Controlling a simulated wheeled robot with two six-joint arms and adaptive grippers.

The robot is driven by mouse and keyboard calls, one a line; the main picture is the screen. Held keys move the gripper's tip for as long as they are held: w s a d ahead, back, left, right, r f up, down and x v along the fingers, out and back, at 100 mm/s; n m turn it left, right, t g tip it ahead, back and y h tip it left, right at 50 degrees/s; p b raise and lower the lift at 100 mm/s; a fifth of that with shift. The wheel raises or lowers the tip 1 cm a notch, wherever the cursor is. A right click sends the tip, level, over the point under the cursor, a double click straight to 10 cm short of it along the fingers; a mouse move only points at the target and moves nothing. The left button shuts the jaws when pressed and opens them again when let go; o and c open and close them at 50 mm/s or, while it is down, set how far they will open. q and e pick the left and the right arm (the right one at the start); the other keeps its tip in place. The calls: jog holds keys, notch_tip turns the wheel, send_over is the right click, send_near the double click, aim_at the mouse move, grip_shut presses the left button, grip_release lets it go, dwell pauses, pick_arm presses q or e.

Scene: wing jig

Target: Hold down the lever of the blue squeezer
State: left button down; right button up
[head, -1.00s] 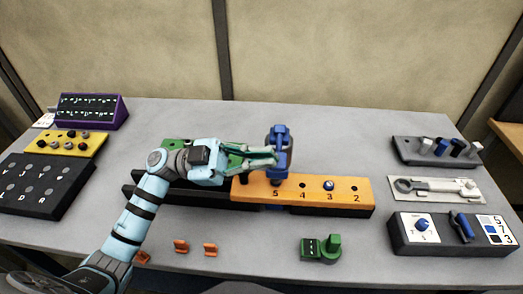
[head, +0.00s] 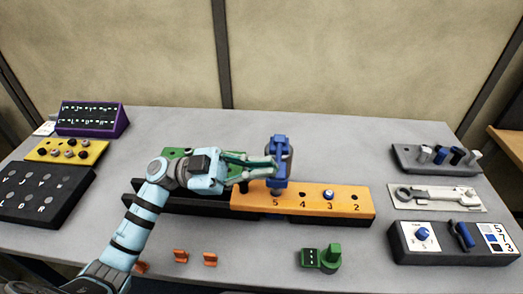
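The blue squeezer (head: 281,148) stands upright at the orange block (head: 330,198), behind the hole marked 5. My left gripper (head: 271,168) reaches it from the left, with its green fingers converging at the squeezer's left side. The gripper looks shut on the squeezer. The fingertips partly merge with the blue part, so the exact contact on the lever is hard to see. My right gripper is not in view.
A green block with a knob (head: 321,257) and small orange pieces (head: 180,256) lie in front. At right are a grey rack (head: 410,160), a white tray (head: 455,197) and a black panel (head: 450,245). At left are a purple box (head: 92,120), a yellow block (head: 62,151) and a black letter panel (head: 40,200).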

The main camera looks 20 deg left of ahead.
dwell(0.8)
pick_arm(q)
notch_tip(320, 180, up, 4)
jog(key=s+r+p, duration=0.1)
jog(key=p, duration=0.5)
jog(key=f+b+v, duration=0.1)
jog(key=b+v, duration=0.2)
jog(key=v, duration=0.7)
jog(key=shift+s+d+b, duration=0.2)
jog(key=shift+s+b, duration=0.15)
jog(key=shift+b, duration=0.05)
jog(key=shift+f, duration=0.15)
